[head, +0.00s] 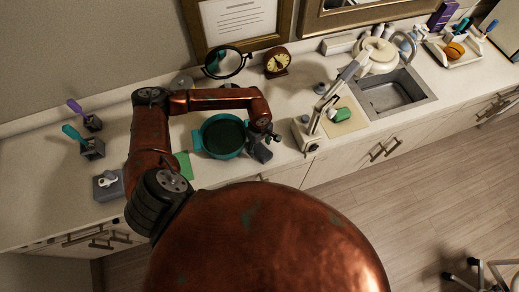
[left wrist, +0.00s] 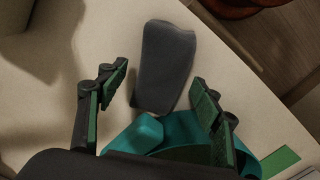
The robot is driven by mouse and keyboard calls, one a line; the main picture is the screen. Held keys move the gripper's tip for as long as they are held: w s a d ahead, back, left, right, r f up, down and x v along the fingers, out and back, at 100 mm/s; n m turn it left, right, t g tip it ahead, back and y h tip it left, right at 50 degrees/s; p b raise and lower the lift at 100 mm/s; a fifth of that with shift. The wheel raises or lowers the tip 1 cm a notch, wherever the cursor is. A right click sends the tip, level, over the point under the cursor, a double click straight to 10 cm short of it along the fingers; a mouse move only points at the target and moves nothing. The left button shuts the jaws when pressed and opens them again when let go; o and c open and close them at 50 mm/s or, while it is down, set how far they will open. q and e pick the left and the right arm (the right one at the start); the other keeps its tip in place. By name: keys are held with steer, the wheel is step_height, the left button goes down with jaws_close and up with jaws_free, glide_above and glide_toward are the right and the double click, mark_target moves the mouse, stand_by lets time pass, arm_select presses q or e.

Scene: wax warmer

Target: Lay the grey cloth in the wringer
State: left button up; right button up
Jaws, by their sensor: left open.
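The grey cloth (left wrist: 165,62) lies on the pale counter beside a teal pot (left wrist: 192,130) in the left wrist view. In the head view the cloth (head: 262,153) shows partly, just below my left gripper (head: 267,136), near the counter's front edge. My left gripper is open and empty, and in the left wrist view its fingers (left wrist: 160,88) stand on either side of the cloth's near part. The teal pot (head: 222,136) with a dark inside stands left of the gripper in the head view. I cannot pick out the wringer with certainty. My right gripper is not in view.
A lamp base (head: 305,135) with a jointed arm stands to the right, by a green sponge (head: 342,115) on a tan mat. Behind are a clock (head: 277,62) and a round mirror (head: 224,63). A sink (head: 390,92) is at the right. A green sheet (head: 184,165) lies left of the pot.

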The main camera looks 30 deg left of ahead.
arm_select(q)
steer(key=shift+c, duration=0.6)
steer(key=c, duration=1.2)
steer(key=shift+r, duration=0.15)
